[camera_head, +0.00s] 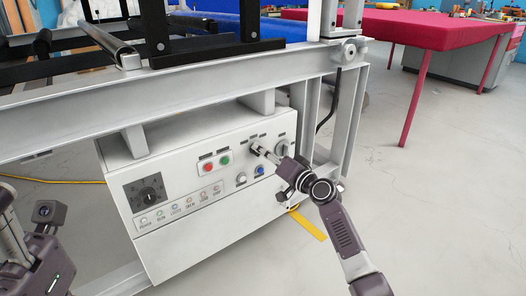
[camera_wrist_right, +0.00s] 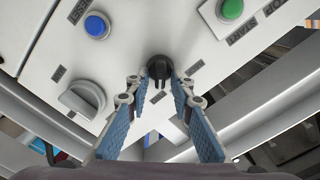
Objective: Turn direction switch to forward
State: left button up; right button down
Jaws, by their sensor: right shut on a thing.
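The direction switch (camera_wrist_right: 158,68) is a small black knob on the white control box (camera_head: 185,240), whose front shows at centre left in the head view. My right gripper (camera_head: 259,150) reaches the upper right part of the panel. In the wrist view, its blue-padded fingers (camera_wrist_right: 159,88) close in from both sides, with their tips on the knob. The gripper is shut on the switch. In the head view the fingertips mostly hide the switch, and its exact setting cannot be read. Parts of my left arm show at the lower left edge, but its fingers do not show.
Close by on the panel are a green button (camera_head: 225,160), a red button (camera_head: 208,167), a blue button (camera_head: 259,171) and a grey knob (camera_head: 283,148). A black dial (camera_head: 149,194) sits at left. A metal frame beam (camera_head: 200,92) runs above the box.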

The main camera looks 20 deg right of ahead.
dwell(0.3)
jog(key=c, duration=2)
grip_release()
jog(key=shift+s, duration=0.1)
jog(key=v, duration=1.2)
